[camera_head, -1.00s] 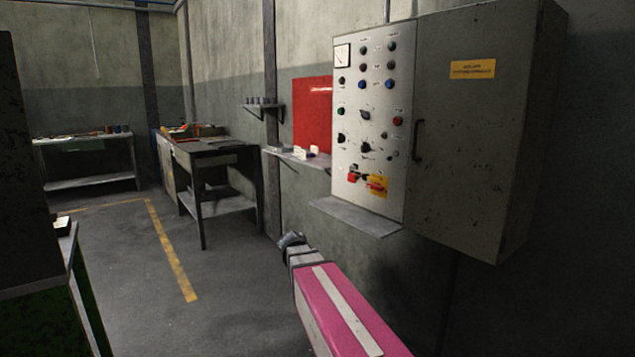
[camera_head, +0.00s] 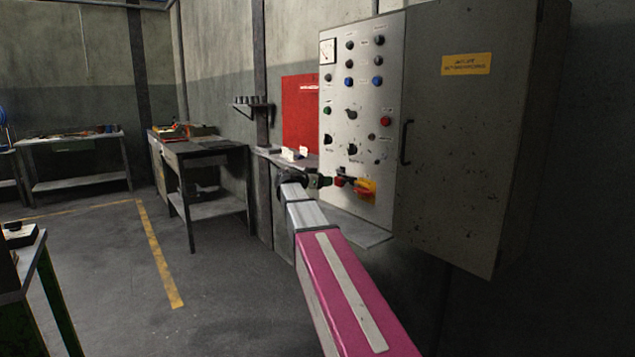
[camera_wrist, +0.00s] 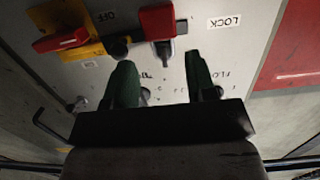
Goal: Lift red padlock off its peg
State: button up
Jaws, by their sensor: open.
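The red padlock (camera_wrist: 158,22) is on the white control panel, beside the yellow-and-red rotary switch (camera_wrist: 65,30). In the head view the padlock (camera_head: 339,182) is small and partly hidden by my gripper; the switch (camera_head: 366,190) is just right of it. My gripper (camera_wrist: 160,60) is open and empty, with green fingers spread toward the panel. In the wrist view the padlock lies just beyond the fingertips, roughly in line with the gap. Its dark shackle (camera_wrist: 165,50) shows near the gap. I cannot make out the peg clearly.
The panel's buttons and knobs (camera_head: 351,112) are above the padlock. A sloped ledge (camera_head: 350,228) juts out below. A grey cabinet door (camera_head: 455,150) with a handle is at the right. A red board (camera_head: 300,115) and a small shelf (camera_head: 285,157) are at the left.

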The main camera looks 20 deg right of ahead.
aim_at(337, 179)
jog(key=x, duration=0.7)
jog(key=shift+w+d+f, duration=0.1)
jog(key=shift+d, duration=0.15)
jog(key=shift+c, duration=0.3)
jog(key=c, duration=0.5)
jog(key=shift+c, duration=0.2)
jog(key=shift+r, duration=0.7)
jog(key=shift+a, duration=0.2)
jog(key=shift+f+v, duration=0.2)
jog(key=shift+v, duration=1.1)
jog(key=shift+f+v, duration=0.15)
jog(key=shift+v, duration=1.1)
jog(key=shift+a, duration=0.1)
jog(key=f+v, duration=0.2)
jog(key=v, duration=1.7)
jog(key=shift+s+a+f, duration=0.3)
jog(key=shift+a+f, duration=0.05)
jog(key=shift+a, duration=0.2)
